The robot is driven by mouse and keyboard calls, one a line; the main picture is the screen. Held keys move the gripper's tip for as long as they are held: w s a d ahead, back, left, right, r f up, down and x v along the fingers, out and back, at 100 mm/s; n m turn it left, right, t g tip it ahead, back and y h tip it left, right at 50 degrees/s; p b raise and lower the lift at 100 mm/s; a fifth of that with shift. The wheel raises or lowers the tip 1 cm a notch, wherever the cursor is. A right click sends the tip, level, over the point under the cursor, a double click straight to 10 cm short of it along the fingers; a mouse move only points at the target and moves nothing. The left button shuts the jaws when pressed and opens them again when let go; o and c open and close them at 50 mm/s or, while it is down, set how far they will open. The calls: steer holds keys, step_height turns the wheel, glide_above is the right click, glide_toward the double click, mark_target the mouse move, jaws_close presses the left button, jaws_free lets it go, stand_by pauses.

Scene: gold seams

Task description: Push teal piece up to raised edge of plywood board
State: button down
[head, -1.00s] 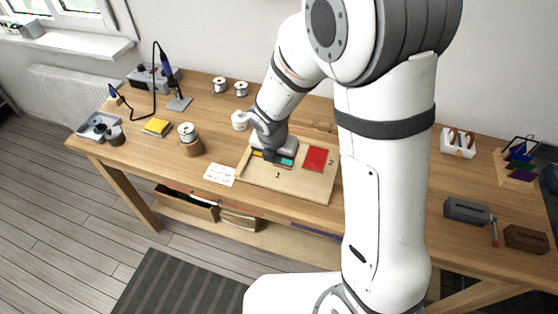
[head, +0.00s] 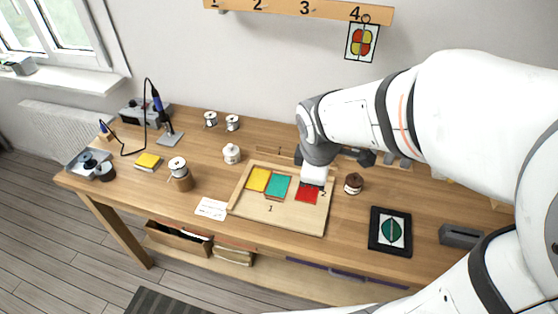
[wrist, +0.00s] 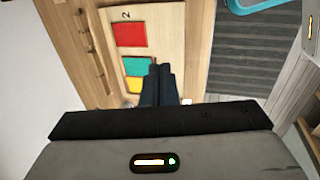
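The plywood board (head: 285,222) lies on the bench, with a raised edge (head: 240,187) along its left and back sides. The teal piece (head: 278,187) lies between the yellow piece (head: 258,180) and the red piece (head: 307,195). It is close beside the yellow one, with a wider gap to the red. I cannot tell whether it touches the back edge. In the wrist view, the teal piece (wrist: 138,67) lies just left of my gripper (wrist: 158,70), whose dark fingers are together and empty. In the head view, my wrist hangs over the red piece and partly covers it.
A white lidded jar (head: 231,154) stands behind the board and a brown-topped jar (head: 353,184) to its right. A white card (head: 211,208) lies at the left front. A black-framed picture (head: 390,231) lies at the right. The board's front part is clear.

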steer(key=s+d+r+m, duration=0.2)
steer(key=s+m, duration=0.3)
steer(key=m, duration=0.2)
steer(key=s+d+r+m, duration=0.1)
steer(key=s+r+m, duration=0.2)
steer(key=m, duration=0.4)
steer(key=shift+s+d+t+y, duration=0.3)
steer(key=shift+s+d+y, duration=0.1)
steer(key=shift+s, duration=0.5)
steer(key=c, duration=2.1)
jaws_free()
steer(key=shift+c, duration=0.2)
